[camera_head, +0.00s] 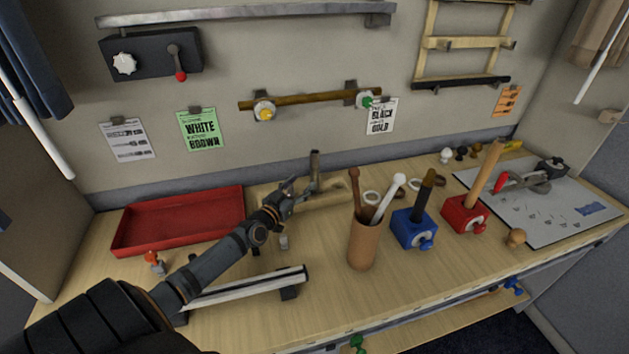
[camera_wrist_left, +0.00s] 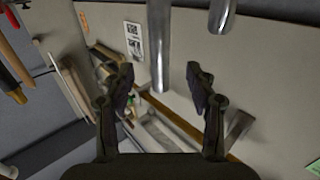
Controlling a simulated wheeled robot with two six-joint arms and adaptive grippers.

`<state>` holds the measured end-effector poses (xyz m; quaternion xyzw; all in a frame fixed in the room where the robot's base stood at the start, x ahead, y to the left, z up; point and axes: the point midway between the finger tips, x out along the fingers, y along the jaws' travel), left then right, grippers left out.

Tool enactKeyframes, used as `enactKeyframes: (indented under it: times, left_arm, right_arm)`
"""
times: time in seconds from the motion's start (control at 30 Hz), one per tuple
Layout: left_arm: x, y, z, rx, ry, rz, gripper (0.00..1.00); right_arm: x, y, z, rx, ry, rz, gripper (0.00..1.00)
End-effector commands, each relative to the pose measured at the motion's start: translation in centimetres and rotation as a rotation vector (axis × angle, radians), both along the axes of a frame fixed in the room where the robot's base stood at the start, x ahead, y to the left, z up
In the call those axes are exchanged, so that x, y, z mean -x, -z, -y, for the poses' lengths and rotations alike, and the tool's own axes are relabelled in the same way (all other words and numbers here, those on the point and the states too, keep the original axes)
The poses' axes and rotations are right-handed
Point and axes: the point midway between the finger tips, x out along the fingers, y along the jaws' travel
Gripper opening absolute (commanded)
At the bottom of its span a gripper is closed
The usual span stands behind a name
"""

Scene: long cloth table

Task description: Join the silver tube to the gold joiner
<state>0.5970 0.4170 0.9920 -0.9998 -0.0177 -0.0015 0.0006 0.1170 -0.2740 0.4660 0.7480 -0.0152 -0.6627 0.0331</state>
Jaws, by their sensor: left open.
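My left gripper (camera_head: 292,193) reaches over the middle of the table, beside an upright greyish tube (camera_head: 315,168). In the left wrist view its two fingers (camera_wrist_left: 161,82) are apart. A shiny silver tube (camera_wrist_left: 158,40) comes down from the top edge, its end showing between the fingertips, with no clear contact. A second silver tube (camera_wrist_left: 220,12) shows at the top right. I cannot tell which of these is the upright one in the head view. I cannot pick out a gold joiner with certainty. My right gripper is not in view.
A red tray (camera_head: 180,222) lies at the back left. A brown cup (camera_head: 362,245) holds sticks. A blue clamp (camera_head: 413,229) and a red clamp (camera_head: 463,214) hold upright rods. A pale bar on dark supports (camera_head: 248,287) lies in front of my arm.

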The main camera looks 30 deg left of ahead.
Motion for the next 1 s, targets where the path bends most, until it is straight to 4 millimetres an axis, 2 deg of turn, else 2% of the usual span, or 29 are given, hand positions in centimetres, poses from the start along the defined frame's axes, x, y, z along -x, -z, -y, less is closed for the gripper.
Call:
enactKeyframes:
  times: [0.03,0.1,0.2,0.37,0.57,0.7,0.93,0.97,1.0]
  left_arm:
    - [-1.1,0.4,0.0,0.003,-0.001,0.005,0.56]
    - [-2.2,0.5,-0.1,0.002,-0.002,0.004,0.56]
    - [-3.3,0.3,-0.1,0.002,-0.001,0.002,0.56]
    - [-3.7,0.2,-0.1,0.002,0.0,-0.001,0.56]
    - [-6.8,1.0,-0.1,0.005,0.0,0.004,0.56]
    - [-8.4,0.7,-0.2,0.003,0.0,0.0,0.56]
    - [-8.7,0.5,-0.2,0.0,0.001,-0.001,0.56]
    - [-8.7,0.5,-0.2,0.0,0.001,-0.001,0.55]
    - [-8.7,0.5,-0.2,0.0,0.0,-0.001,0.5]
  right_arm:
    - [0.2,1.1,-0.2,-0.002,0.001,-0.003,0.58]
    - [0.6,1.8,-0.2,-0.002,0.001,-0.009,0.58]
    - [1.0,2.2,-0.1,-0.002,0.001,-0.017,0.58]
    - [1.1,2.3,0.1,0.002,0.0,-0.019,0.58]
    - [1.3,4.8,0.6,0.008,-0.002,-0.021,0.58]
    - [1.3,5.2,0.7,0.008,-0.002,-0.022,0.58]
    - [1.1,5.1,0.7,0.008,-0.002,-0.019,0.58]
    - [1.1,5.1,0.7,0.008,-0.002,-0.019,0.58]
    - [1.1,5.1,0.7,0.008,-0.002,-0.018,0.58]
